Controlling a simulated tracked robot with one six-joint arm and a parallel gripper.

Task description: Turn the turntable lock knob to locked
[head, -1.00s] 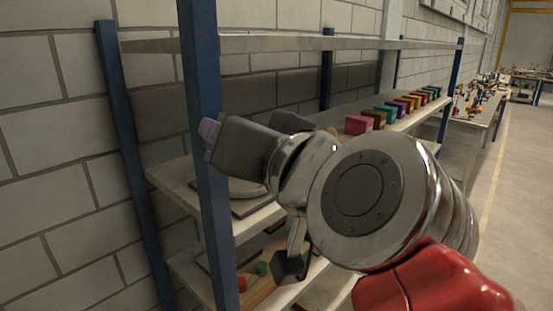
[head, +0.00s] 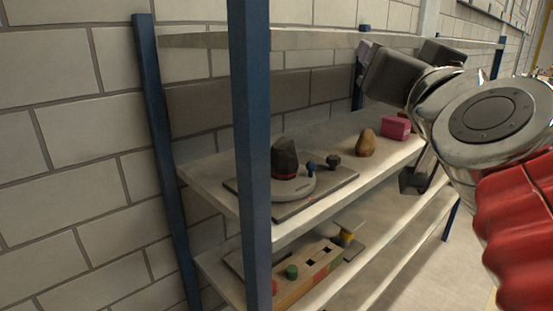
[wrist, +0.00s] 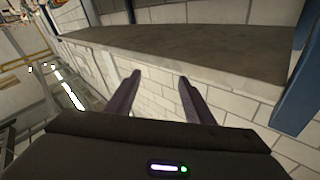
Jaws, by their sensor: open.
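A blue post (head: 250,150) stands in front of the shelf's left part. The top shelf (head: 310,40) runs above the turntable. A brown lump (head: 366,143) and a pink block (head: 396,126) sit to its right. A wooden block (head: 310,275) with pegs lies below.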

